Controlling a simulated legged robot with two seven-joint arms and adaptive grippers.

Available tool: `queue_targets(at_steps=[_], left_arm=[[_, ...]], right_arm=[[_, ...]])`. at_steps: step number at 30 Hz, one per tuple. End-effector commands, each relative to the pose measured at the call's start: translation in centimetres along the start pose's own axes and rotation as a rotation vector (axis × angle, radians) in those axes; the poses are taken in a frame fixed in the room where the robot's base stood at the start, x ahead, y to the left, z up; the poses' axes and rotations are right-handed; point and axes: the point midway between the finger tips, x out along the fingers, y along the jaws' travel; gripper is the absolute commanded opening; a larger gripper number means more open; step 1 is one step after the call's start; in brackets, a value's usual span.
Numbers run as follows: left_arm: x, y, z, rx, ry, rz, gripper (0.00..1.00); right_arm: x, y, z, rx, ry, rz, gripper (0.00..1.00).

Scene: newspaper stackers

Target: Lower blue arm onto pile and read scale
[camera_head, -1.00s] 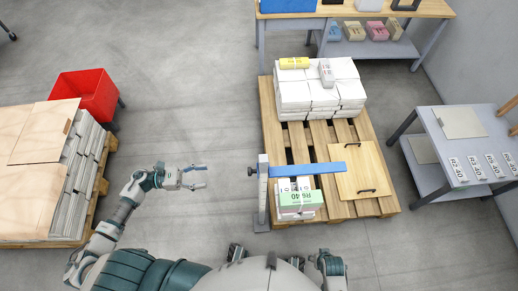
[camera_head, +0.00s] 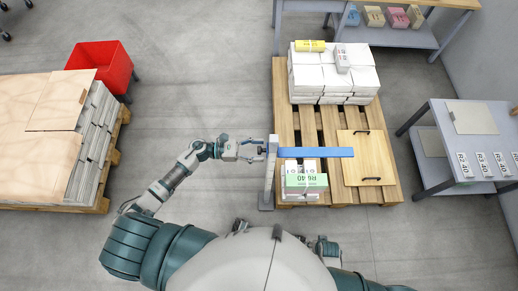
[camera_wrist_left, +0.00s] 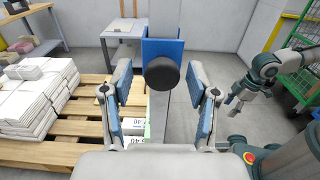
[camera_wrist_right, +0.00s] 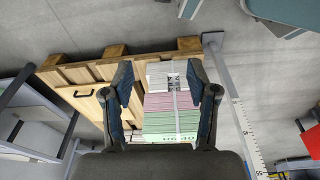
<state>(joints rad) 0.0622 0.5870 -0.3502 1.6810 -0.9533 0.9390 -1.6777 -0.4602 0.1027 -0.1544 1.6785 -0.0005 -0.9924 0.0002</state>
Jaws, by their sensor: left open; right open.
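The blue arm (camera_head: 316,152) reaches right from an upright grey post (camera_head: 268,185), above a small pile (camera_head: 303,180) with a green label on the pallet. The gap between arm and pile is hard to judge from above. A black knob (camera_wrist_left: 161,73) on a blue sleeve (camera_wrist_left: 176,48) faces the left wrist camera. My left gripper (camera_head: 262,147) is open at the knob, with its fingers on either side and not closed on it. My right gripper (camera_wrist_right: 160,75) is open and empty; the pink and green pile (camera_wrist_right: 172,112) and the marked scale (camera_wrist_right: 242,118) show beyond it.
White stacks (camera_head: 333,75) and a wooden board with handles (camera_head: 366,157) share the pallet (camera_head: 331,120). A side table (camera_head: 470,145) with number cards stands right. A red bin (camera_head: 103,66) and another loaded pallet (camera_head: 60,206) are at left. Floor between is clear.

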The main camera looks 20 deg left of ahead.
Motion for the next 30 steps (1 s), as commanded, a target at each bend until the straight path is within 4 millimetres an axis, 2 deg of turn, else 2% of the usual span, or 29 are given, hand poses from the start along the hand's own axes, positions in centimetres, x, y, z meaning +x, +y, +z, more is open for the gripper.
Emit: queue_targets(at_steps=[4, 11, 18, 26, 30], left_arm=[[0.7, 0.0, 0.0, 0.001, 0.001, -0.001, 0.60], [0.7, -0.1, 0.0, 0.001, 0.001, -0.001, 0.60], [0.7, 0.0, 0.0, 0.000, 0.000, -0.001, 0.00], [0.6, 0.0, -0.2, 0.000, 0.000, 0.000, 0.00], [0.6, 0.0, -1.1, -0.001, 0.001, 0.001, 0.00]], right_arm=[[0.2, 0.0, 0.2, 0.000, -0.002, -0.001, 0.59], [0.3, 0.0, 0.2, 0.000, -0.003, 0.000, 0.59], [0.3, 0.0, 0.2, 0.000, -0.003, 0.000, 0.59], [0.4, 0.0, 0.3, 0.000, -0.008, 0.000, 0.59], [-1.3, 0.0, -1.0, 0.002, 0.009, 0.000, 0.59]])
